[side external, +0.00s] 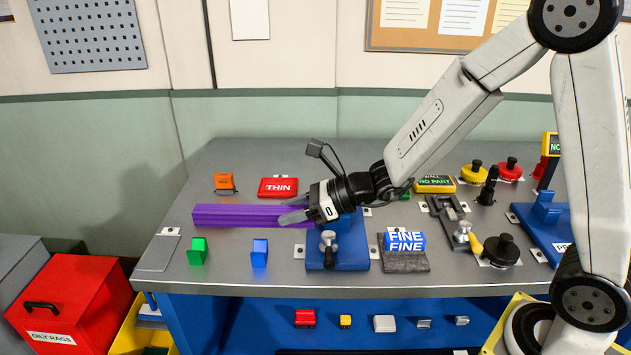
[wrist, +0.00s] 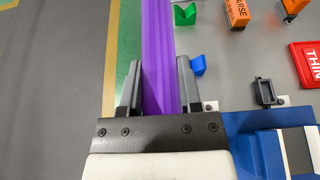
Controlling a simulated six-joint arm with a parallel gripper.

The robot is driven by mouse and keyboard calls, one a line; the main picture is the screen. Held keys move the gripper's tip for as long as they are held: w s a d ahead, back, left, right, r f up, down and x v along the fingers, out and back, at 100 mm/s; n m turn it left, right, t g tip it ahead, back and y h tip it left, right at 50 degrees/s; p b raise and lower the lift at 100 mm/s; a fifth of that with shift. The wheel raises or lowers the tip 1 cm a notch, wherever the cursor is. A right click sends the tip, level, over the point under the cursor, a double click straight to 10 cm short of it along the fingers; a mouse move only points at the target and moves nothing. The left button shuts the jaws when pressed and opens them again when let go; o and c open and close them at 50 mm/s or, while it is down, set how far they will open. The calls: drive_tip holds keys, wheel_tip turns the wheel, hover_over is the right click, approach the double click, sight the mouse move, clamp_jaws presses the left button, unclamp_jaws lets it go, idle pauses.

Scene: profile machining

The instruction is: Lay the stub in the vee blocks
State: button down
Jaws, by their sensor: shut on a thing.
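The stub is a long purple bar (side external: 245,215), also in the wrist view (wrist: 158,60). My gripper (side external: 294,211) is shut on it near its right end in the side view; its fingers (wrist: 158,85) flank the bar. The bar is roughly level and runs left, apparently above the bench. A green vee block (side external: 198,251) and a blue vee block (side external: 260,253) stand apart near the front edge. In the wrist view, the green block (wrist: 186,14) and blue block (wrist: 198,65) are right of the bar, uncovered. The bar's gripped end is hidden.
A blue vise (side external: 338,255) stands below and beside my gripper. A red THIN block (side external: 278,187) and an orange block (side external: 224,181) lie behind the bar. A blue FINE block (side external: 405,241) sits right of the vise. A flat grey plate (side external: 158,253) lies at the left.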

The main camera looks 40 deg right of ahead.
drive_tip(key=w+f, duration=0.2)
drive_tip(key=w+a+f, duration=0.1)
drive_tip(key=w+f, duration=0.1)
drive_tip(key=w, duration=0.1)
drive_tip(key=w+f, duration=0.2)
drive_tip(key=w, duration=0.1)
drive_tip(key=shift+w+a+f, duration=0.2)
drive_tip(key=shift+a+f, duration=0.15)
drive_tip(key=shift+a, duration=0.05)
drive_tip(key=shift+w+a+f, duration=0.1)
drive_tip(key=shift+w+f, duration=0.25)
drive_tip(key=shift+w+f, duration=0.25)
drive_tip(key=shift+f, duration=1.6)
drive_tip(key=shift+f, duration=0.1)
drive_tip(key=shift+c, duration=1.4)
unclamp_jaws()
